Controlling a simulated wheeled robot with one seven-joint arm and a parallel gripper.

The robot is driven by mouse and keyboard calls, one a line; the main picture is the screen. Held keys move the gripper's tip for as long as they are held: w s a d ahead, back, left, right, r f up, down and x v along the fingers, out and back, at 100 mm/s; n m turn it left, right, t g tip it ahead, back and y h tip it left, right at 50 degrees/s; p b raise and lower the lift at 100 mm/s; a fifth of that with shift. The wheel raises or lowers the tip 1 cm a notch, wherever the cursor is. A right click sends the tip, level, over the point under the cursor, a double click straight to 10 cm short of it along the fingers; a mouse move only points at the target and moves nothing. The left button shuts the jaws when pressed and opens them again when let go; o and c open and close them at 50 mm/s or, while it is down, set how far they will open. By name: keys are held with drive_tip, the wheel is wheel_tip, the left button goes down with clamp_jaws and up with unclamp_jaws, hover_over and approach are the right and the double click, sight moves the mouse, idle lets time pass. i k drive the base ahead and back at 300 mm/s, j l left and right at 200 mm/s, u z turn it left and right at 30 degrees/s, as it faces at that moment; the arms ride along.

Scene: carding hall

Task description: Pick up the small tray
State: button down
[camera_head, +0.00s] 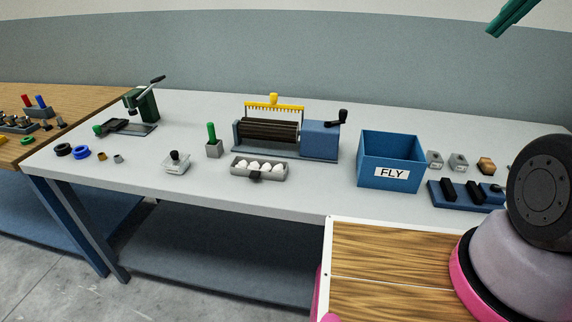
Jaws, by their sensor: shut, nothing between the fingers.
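The small tray (237,172) is a shallow grey box with several white tufts lying in a row in it. A dark knob or grip (255,176) shows at its front side. The tray sits flat on the light grey bench (205,185), just in front of the roller machine and near the bench's front edge. My gripper is not in view, so its place relative to the tray cannot be told.
A roller machine (320,142) with a crank stands behind the tray. A grey block with a green peg (213,143) and a black-knobbed block (176,164) stand to its left. A blue FLY bin (378,177) stands right. Part of my body fills the lower right.

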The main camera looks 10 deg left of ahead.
sight(254, 168)
drive_tip(key=j+u, duration=0.35)
drive_tip(key=k+j+u, duration=0.1)
drive_tip(key=j+u, duration=0.65)
drive_tip(key=i+l, duration=0.05)
drive_tip(key=l, duration=0.05)
